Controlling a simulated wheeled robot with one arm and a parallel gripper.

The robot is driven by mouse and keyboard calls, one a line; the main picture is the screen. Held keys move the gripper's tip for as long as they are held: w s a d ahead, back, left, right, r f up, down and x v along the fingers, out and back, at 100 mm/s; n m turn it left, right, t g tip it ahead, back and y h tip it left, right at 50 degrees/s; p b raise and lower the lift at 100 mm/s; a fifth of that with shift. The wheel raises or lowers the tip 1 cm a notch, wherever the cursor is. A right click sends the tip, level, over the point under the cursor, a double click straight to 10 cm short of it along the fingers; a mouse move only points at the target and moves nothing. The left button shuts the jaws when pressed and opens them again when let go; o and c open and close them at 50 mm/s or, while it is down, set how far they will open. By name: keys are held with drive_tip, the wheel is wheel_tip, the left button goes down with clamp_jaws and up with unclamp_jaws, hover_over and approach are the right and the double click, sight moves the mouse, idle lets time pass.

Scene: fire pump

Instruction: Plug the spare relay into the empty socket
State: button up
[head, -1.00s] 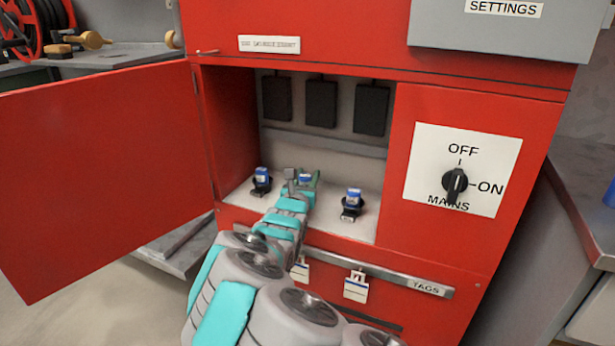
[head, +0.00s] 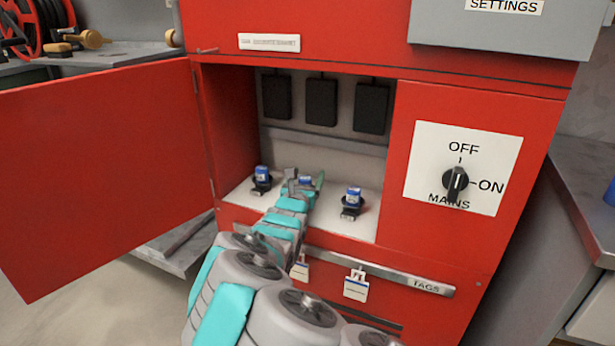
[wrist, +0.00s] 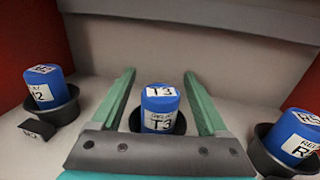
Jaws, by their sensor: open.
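A blue relay marked T3 (wrist: 160,108) stands upright in a round black holder (wrist: 180,124) on the cabinet's pale shelf. My gripper (wrist: 158,76) is open, with one teal finger on each side of this relay. In the head view my gripper (head: 305,178) reaches into the cabinet around the middle relay. A left blue relay (head: 262,173) and a right blue relay (head: 353,195) sit in similar black holders. In the wrist view the left relay (wrist: 44,88) and right relay (wrist: 294,138) have partly readable labels. No empty socket can be made out.
The red cabinet door (head: 100,180) stands open at left. Three black boxes (head: 321,103) hang on the compartment's back wall. A mains knob (head: 456,184) is at right. A tag rail (head: 385,272) crosses the front below the shelf.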

drive_tip(key=shift+s, duration=0.1)
drive_tip(key=s, duration=0.3)
drive_tip(key=s+a+b, duration=0.1)
drive_tip(key=s, duration=0.2)
drive_tip(key=shift+s+a, duration=0.1)
drive_tip(key=shift+s, duration=0.65)
